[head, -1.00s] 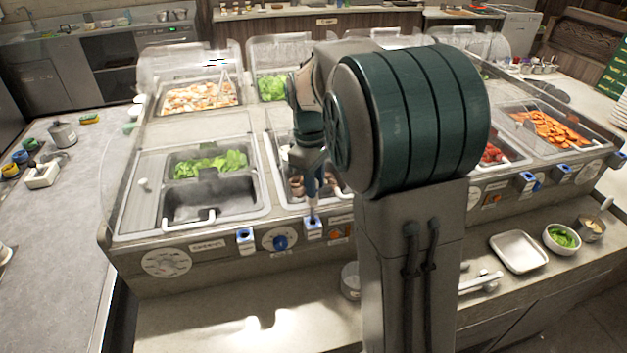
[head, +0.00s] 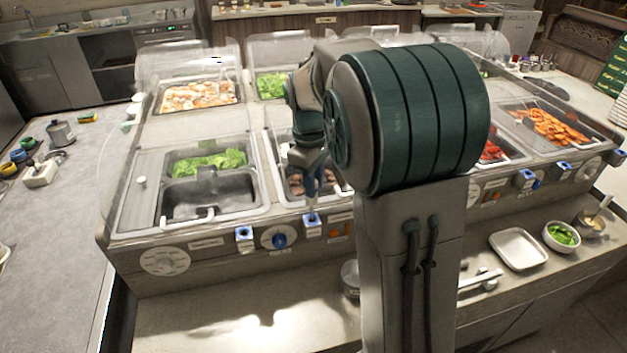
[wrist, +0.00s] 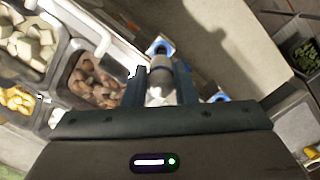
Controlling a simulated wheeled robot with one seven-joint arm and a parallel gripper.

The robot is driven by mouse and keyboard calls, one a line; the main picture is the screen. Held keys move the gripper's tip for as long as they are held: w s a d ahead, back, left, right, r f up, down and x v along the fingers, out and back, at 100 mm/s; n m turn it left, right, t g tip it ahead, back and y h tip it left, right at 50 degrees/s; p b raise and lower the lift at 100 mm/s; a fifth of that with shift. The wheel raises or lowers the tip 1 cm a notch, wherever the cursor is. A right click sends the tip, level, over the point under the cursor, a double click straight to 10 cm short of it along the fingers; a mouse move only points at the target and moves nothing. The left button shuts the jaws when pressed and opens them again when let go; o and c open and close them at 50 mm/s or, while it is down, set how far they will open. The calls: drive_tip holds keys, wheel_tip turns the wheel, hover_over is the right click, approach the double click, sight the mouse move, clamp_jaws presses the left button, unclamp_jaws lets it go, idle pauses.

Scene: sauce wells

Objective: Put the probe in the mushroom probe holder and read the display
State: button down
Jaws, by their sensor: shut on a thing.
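My gripper (wrist: 162,88) is shut on the probe (wrist: 160,78), a grey and white piece between its two dark fingers in the wrist view. In the head view my gripper (head: 314,178) is low over the front edge of the wells, partly hidden by my arm. A blue and white holder (head: 312,228) on the front panel is just below it. In the wrist view a blue-ringed holder (wrist: 160,47) is just beyond the probe. I cannot tell whether the probe's tip is inside it. Brown mushroom-like pieces (wrist: 95,80) fill the well beside it. I see no readable display.
Clear guards stand over the wells. A white tray (head: 518,249) and a bowl of greens (head: 561,237) are on the lower counter at right. Its left part is clear.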

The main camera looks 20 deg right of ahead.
sight(315, 204)
drive_tip(key=shift+f+b, duration=1.75)
drive_tip(key=shift+f, duration=0.75)
drive_tip(key=shift+r, duration=0.1)
idle(2.8)
drive_tip(key=shift+r+p, duration=2.95)
drive_tip(key=shift+r, duration=0.8)
drive_tip(key=shift+a+f, duration=0.1)
